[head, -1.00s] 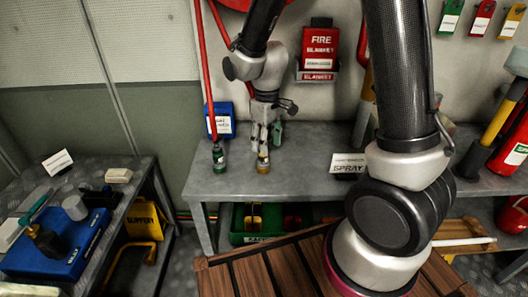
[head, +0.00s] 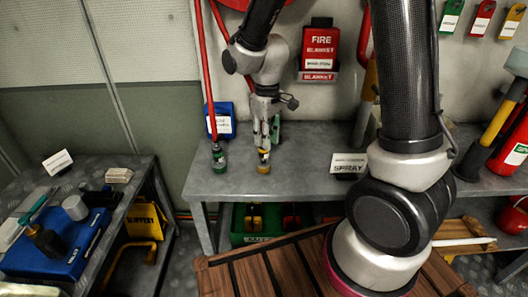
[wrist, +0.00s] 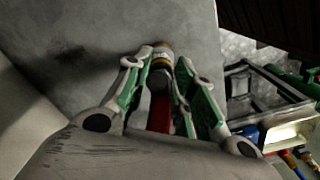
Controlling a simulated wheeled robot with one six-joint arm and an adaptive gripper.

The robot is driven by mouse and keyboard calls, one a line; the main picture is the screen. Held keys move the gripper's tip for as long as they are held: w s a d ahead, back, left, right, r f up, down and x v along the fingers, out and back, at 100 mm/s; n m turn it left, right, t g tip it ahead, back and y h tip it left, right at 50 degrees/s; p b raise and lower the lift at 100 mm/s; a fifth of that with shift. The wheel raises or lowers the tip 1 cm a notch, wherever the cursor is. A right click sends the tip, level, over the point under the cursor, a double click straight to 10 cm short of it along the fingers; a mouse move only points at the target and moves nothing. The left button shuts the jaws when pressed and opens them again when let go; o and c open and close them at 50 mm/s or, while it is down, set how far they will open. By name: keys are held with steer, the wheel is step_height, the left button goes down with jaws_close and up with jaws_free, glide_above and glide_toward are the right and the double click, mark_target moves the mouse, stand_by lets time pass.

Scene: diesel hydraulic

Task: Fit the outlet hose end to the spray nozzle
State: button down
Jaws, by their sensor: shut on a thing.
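My gripper (head: 264,148) points down over the left part of the grey bench (head: 320,185). It is shut on a dark hose end with a yellow-brass collar (head: 264,167). The wrist view also shows this hose end (wrist: 161,58) between the fingertips, with red hose behind it. The collar is close to the bench top; I cannot tell whether it touches. A second hose end, with a green fitting (head: 218,160), stands to the left on a red hose. A sign reading SPRAY (head: 349,165) stands to the right. I cannot make out the spray nozzle.
A blue box (head: 220,119) and a red fire blanket case (head: 320,50) are behind my gripper. A green crate (head: 258,222) is under the bench. A lower table (head: 115,195) with a blue tray (head: 62,252) is at the left. Bench top between gripper and sign looks clear.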

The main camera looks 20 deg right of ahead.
steer(key=shift+r, duration=1.05)
steer(key=shift+r, duration=2.05)
